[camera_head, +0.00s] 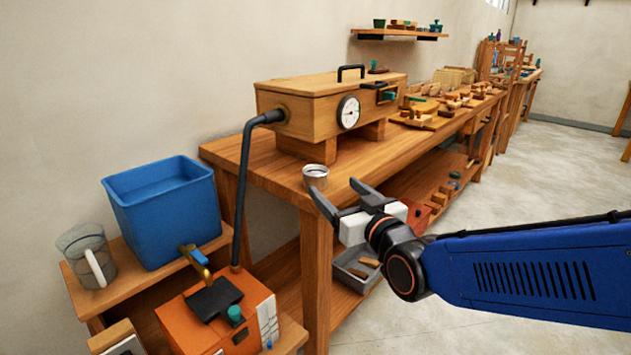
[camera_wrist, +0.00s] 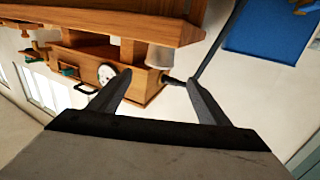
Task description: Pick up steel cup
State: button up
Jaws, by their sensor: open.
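The steel cup (camera_head: 316,176) is a small, shiny, round cup standing upright near the front left corner of the wooden workbench (camera_head: 268,172). My gripper (camera_head: 333,187) is open, with nothing between its fingers.
A wooden steam box (camera_head: 300,110) with a gauge stands behind the cup, with a black hose (camera_head: 243,180) at its left. A blue tub (camera_head: 163,210), a clear jug (camera_head: 88,255) and an orange unit (camera_head: 215,320) stand lower left. The floor at right is clear.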

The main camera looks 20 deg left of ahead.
aim_at(311, 168)
jog(key=x, duration=1)
jog(key=shift+w+f, duration=0.1)
jog(key=shift+w, duration=0.05)
jog(key=shift+f+x, duration=0.2)
jog(key=shift+x, duration=2.55)
jog(key=c, duration=1.1)
